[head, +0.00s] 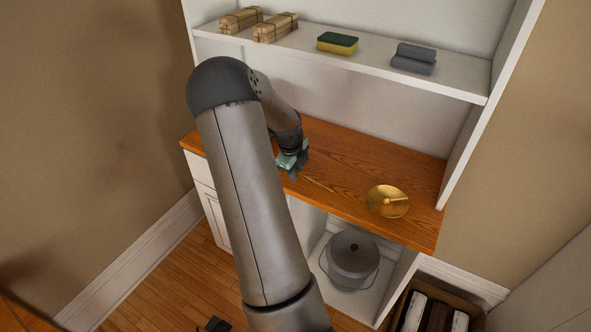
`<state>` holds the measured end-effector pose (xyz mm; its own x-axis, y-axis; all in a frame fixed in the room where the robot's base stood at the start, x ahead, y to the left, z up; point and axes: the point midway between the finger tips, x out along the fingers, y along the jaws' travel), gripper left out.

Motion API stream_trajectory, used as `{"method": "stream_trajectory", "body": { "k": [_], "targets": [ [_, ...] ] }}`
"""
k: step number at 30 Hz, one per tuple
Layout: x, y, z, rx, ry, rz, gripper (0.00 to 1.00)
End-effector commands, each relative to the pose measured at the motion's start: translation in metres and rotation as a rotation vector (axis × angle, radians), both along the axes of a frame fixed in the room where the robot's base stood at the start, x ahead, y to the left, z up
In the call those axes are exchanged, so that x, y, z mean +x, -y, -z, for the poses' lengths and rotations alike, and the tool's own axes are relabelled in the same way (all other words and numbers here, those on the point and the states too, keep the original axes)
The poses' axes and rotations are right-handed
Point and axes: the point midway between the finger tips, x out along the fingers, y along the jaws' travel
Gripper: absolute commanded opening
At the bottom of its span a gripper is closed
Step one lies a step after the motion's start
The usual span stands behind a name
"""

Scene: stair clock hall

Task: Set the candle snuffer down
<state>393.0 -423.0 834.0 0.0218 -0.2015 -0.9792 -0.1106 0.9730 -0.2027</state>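A round brass dish (376,207) rests on the right part of the wooden counter. A small brass piece (393,200) with a short bar pointing right shows at its middle; it may be the candle snuffer, but I cannot tell whether it is separate from the dish. My gripper (296,169) is at the counter's front edge, left of the dish and apart from it. My arm partly hides the gripper.
A shelf (370,62) above holds wood bundles (275,27), a sponge (338,43) and grey rolls (414,58). A lidded pot (352,258) stands below. A crate (468,300) sits at lower right.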

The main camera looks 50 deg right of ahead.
Motion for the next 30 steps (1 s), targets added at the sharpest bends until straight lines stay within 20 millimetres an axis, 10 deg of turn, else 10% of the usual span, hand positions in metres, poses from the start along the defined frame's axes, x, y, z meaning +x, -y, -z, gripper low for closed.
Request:
{"method": "stream_trajectory", "body": {
  "k": [8, 21, 30],
  "targets": [
    [0.001, -0.002, -0.012, -0.001, 0.001, -0.003, 0.26],
    [-0.001, -0.020, -0.098, -0.002, 0.002, -0.002, 0.26],
    [-0.003, -0.024, -0.120, 0.001, -0.001, 0.000, 0.26]
  ]
}}
